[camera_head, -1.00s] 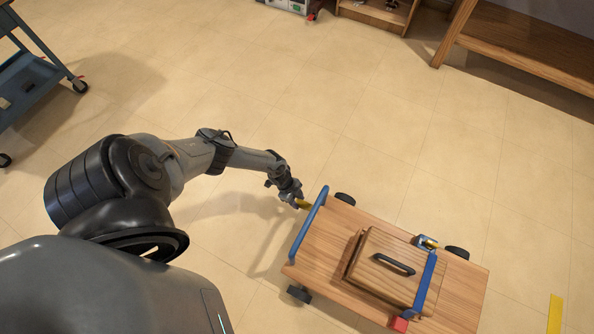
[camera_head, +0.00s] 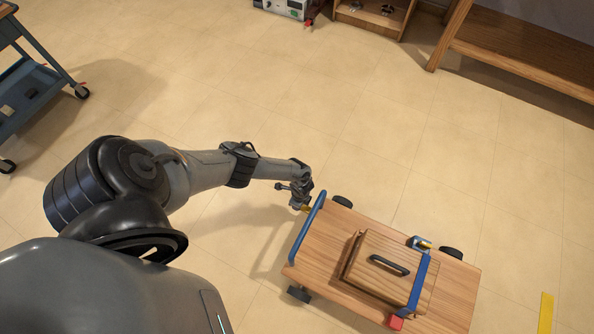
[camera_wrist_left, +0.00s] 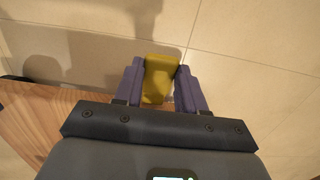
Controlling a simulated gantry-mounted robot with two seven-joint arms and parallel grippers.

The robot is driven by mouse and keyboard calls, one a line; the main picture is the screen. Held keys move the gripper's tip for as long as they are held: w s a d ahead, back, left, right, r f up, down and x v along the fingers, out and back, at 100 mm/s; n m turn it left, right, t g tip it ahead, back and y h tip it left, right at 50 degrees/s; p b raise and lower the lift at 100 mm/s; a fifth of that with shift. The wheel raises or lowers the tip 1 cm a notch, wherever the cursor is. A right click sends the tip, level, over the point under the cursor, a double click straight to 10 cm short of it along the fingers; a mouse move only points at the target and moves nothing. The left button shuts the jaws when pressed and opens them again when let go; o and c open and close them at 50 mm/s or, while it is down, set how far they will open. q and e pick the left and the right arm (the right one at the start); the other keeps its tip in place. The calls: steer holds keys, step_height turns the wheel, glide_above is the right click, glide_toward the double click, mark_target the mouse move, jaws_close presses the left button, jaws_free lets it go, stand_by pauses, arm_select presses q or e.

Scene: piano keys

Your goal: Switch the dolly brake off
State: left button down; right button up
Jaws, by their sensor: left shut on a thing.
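The wooden dolly (camera_head: 325,249) stands on the floor at the lower right, with a blue push handle (camera_head: 308,228) along its left end. My left gripper (camera_head: 303,206) is at the dolly's upper left corner, beside the handle's far end. In the left wrist view its two fingers (camera_wrist_left: 160,88) are shut on a yellow lever (camera_wrist_left: 159,78), apparently the brake lever. The lever lies between the fingers, just off the dolly's wooden edge. Its mount is hidden. My right gripper is in neither view.
A wooden box (camera_head: 385,270) with a black handle sits on the dolly under a blue strap (camera_head: 418,285). A blue cart (camera_head: 30,95) stands at the upper left and a wooden bench (camera_head: 520,50) at the upper right. The floor between is clear.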

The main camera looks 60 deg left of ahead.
arm_select(q)
steer(key=shift+r, duration=0.1)
stand_by(0.3)
steer(key=c, duration=0.6)
jaws_free()
steer(key=shift+c, duration=0.2)
steer(key=shift+r, duration=0.1)
step_height(320, 180, up, 11)
steer(key=d+p, duration=0.1)
steer(key=p, duration=0.7)
steer(key=shift+w+f+p, duration=0.2)
steer(key=shift+w+p, duration=0.15)
steer(key=shift+w, duration=0.05)
